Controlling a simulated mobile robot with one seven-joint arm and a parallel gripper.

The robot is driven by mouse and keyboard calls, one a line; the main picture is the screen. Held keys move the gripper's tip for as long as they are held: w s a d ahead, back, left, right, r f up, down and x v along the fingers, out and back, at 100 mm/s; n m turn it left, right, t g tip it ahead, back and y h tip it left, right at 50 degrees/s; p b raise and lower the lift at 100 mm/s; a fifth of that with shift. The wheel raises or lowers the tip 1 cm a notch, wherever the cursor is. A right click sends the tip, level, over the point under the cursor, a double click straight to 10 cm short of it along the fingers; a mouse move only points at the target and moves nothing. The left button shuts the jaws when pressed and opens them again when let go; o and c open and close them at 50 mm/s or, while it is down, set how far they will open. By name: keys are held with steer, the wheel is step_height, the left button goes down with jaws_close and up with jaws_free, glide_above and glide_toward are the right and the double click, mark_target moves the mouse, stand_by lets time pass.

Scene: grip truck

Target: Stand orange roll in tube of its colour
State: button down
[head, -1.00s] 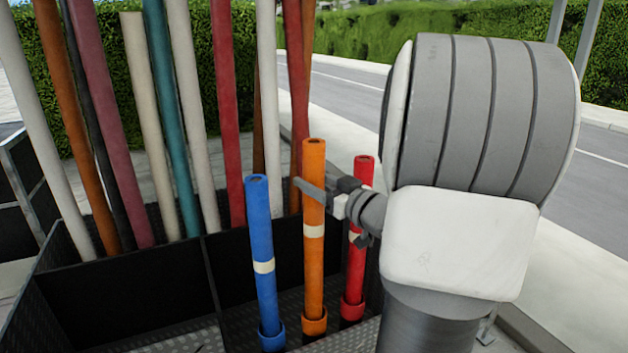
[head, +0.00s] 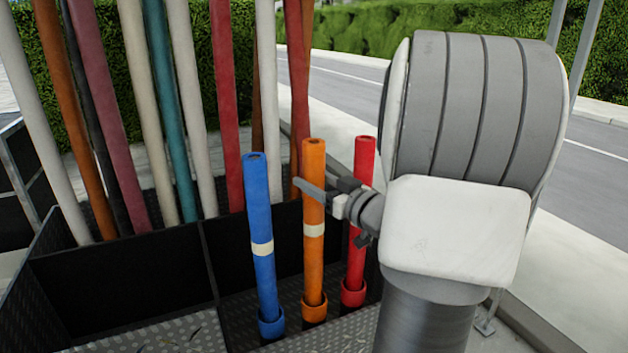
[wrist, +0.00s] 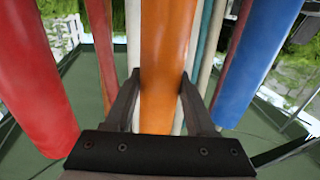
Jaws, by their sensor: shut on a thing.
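The orange roll (head: 314,265) stands nearly upright, with a pale band round its middle. Its foot is at the orange tube (head: 314,308) and appears to be inside the rim; how deep it goes is hidden. My gripper (head: 318,187) is shut on the orange roll above the band. In the wrist view the orange roll (wrist: 167,60) runs between both fingers of my gripper (wrist: 160,88).
A blue roll (head: 260,215) leans in a blue tube (head: 270,322) to the left. A red roll (head: 357,262) stands in a red tube (head: 353,293) to the right, close to my gripper. Several long rolls stand behind the black divider (head: 120,285).

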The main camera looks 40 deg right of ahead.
steer(key=shift+f, duration=0.4)
stand_by(0.6)
steer(key=shift+c, duration=0.8)
jaws_free()
steer(key=s+b, duration=0.2)
steer(key=s, duration=1.5)
steer(key=shift+s+d, duration=0.2)
